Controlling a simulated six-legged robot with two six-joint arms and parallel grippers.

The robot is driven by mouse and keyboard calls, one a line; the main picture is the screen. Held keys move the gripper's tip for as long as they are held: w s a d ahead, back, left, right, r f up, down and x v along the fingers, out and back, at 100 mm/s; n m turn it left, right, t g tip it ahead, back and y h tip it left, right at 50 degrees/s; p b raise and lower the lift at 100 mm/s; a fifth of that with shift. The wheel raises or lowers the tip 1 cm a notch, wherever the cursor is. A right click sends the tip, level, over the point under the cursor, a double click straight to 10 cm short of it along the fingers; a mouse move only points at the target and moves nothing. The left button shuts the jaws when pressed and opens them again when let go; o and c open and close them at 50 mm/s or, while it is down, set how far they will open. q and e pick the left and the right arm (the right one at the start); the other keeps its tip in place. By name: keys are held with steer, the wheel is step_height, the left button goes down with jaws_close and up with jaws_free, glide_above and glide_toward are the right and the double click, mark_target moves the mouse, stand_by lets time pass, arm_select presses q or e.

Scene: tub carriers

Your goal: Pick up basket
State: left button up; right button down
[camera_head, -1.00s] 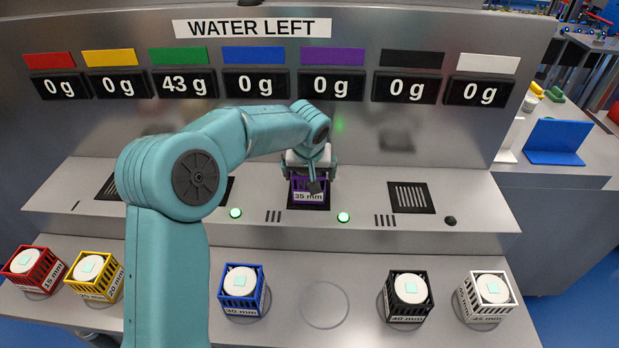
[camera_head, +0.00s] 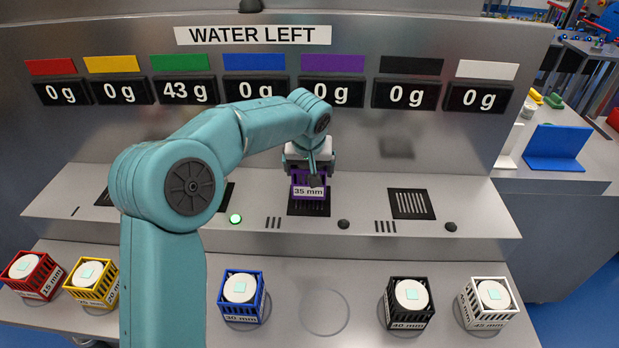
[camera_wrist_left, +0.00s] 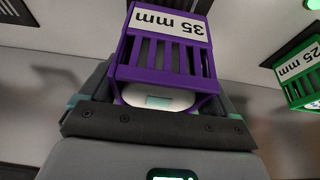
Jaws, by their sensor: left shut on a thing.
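The purple basket (camera_head: 309,192), labelled 35 mm, is in my left gripper (camera_head: 311,170), a little above the black grate (camera_head: 309,209) in the middle of the machine's shelf. In the left wrist view the purple basket (camera_wrist_left: 166,58) fills the upper middle, with a white round piece (camera_wrist_left: 160,97) inside it. The left gripper is shut on the basket. My right gripper is not in view.
Red (camera_head: 32,275), yellow (camera_head: 92,282), blue (camera_head: 241,296), black (camera_head: 409,302) and white (camera_head: 488,302) baskets stand on the front ledge. An empty ring (camera_head: 323,312) lies between blue and black. A green basket (camera_wrist_left: 300,76) shows in the left wrist view.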

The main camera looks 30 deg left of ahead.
arm_select(q)
step_height(320, 180, up, 17)
steer(key=p, duration=0.2)
steer(key=shift+f, duration=0.2)
